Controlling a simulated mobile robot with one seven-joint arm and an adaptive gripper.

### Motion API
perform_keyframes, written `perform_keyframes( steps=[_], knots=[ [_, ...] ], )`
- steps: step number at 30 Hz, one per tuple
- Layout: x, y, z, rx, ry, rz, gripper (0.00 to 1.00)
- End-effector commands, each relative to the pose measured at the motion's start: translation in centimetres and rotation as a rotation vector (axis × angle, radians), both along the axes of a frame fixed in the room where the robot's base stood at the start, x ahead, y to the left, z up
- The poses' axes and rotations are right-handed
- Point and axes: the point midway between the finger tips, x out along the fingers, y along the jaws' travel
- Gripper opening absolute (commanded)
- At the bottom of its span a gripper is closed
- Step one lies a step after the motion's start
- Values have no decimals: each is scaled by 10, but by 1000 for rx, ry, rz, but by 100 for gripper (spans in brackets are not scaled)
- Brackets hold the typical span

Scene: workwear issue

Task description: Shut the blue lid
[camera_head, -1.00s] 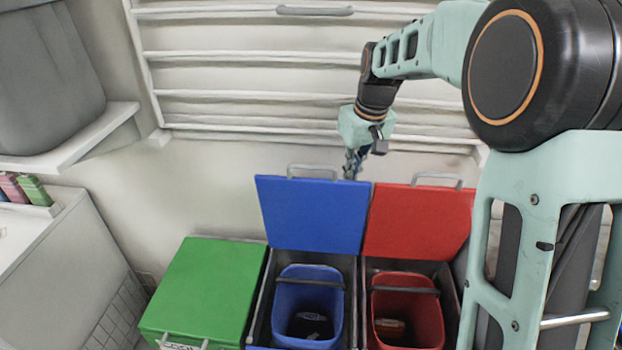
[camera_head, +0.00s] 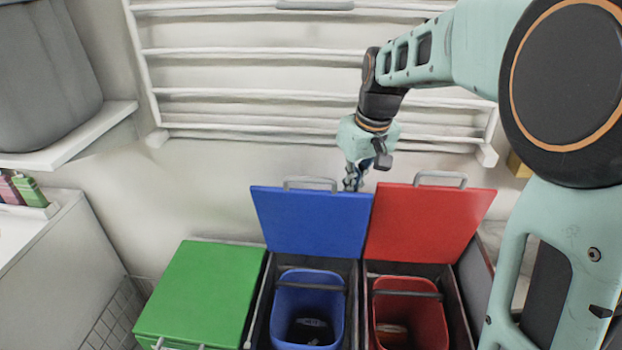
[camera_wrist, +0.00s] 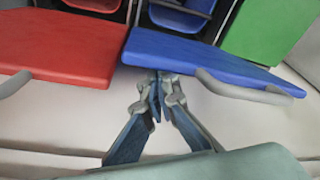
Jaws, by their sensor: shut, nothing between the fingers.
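The blue lid (camera_head: 313,222) stands raised, hinged at the back of the middle bin, with its grey handle (camera_head: 311,183) along the top edge. Below it is the open blue bucket (camera_head: 307,308) with something dark inside. My gripper (camera_head: 353,178) is shut and empty, pointing down behind the upper right corner of the blue lid, near the gap to the red lid. In the wrist view the closed fingers (camera_wrist: 157,84) are close to the blue lid's edge (camera_wrist: 195,62), beside its handle (camera_wrist: 243,90). Whether they touch the lid I cannot tell.
The red lid (camera_head: 428,224) also stands open, right of the blue one, above a red bucket (camera_head: 408,315). The green lid (camera_head: 202,292) at left is shut. A white wall rack (camera_head: 290,95) is behind my arm. A white cabinet (camera_head: 60,265) stands at far left.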

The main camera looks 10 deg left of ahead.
Motion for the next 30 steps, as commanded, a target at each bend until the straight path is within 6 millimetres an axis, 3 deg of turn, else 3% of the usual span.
perform_keyframes(
  steps=[9, 14, 30],
  knots=[
    [-24, 0, -3, 1, -1, 0, 0],
    [-23, 0, 4, 1, -1, 0, 0],
    [-23, 0, 69, 0, -2, 0, 0]
  ],
)
